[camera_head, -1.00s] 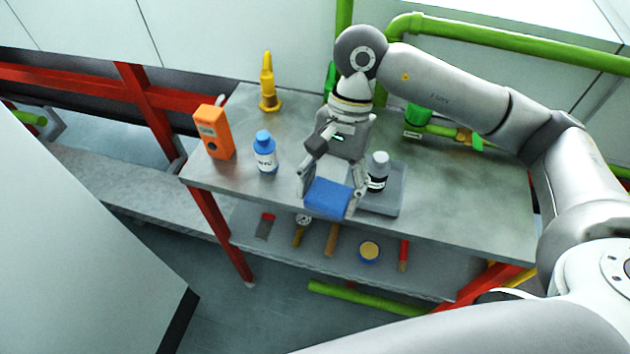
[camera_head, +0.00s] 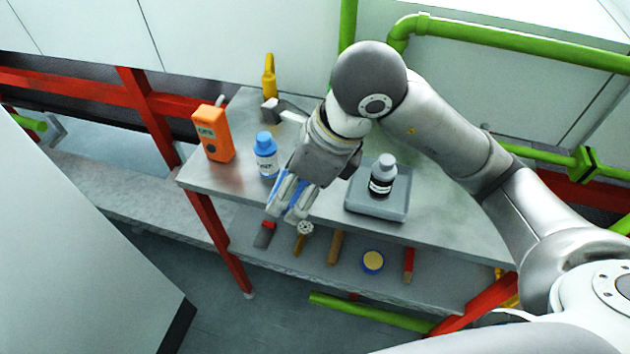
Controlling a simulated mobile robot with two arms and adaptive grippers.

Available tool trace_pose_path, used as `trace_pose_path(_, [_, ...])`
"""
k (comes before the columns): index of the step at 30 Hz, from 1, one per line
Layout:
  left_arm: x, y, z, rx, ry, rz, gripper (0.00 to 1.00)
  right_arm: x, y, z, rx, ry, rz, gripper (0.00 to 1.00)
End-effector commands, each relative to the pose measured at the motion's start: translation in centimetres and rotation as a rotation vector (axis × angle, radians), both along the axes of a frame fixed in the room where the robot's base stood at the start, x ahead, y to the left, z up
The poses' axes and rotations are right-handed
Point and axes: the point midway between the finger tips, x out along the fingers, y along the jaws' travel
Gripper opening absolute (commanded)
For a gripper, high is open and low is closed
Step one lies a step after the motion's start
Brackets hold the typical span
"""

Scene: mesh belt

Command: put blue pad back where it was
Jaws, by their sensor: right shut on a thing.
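My right gripper (camera_head: 288,208) is shut on the blue pad (camera_head: 299,203). It points down at the front edge of the grey table, just right of the blue-capped bottle. Only narrow blue strips of the pad show between and beside the fingers, and the rest is hidden. I cannot tell whether the pad touches the tabletop. My left gripper is not in view.
The blue-capped bottle (camera_head: 265,158) stands close left of my gripper, with an orange device (camera_head: 213,135) beyond it. A grey tray (camera_head: 377,211) holding a black-and-white bottle (camera_head: 382,178) stands to the right. Several tools lie on the lower shelf (camera_head: 432,292).

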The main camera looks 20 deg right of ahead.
Motion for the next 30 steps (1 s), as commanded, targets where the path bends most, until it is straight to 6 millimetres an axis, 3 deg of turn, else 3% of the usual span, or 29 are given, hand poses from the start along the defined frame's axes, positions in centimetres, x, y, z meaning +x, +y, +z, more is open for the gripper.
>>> trace_pose_path(5, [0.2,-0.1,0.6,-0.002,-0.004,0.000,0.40,2.3,-1.6,-1.1,-0.002,0.009,-0.023,0.47])
trace_pose_path(11, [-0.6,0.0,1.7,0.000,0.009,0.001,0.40,6.5,-4.2,-3.2,-0.002,0.010,-0.022,0.47])
trace_pose_path(18, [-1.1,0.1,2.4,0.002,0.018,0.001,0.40,9.9,-6.3,-7.3,-0.002,0.008,-0.016,0.47])
trace_pose_path(30, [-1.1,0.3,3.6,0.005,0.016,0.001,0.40,11.6,-7.4,-11.0,-0.001,0.008,-0.013,0.47])
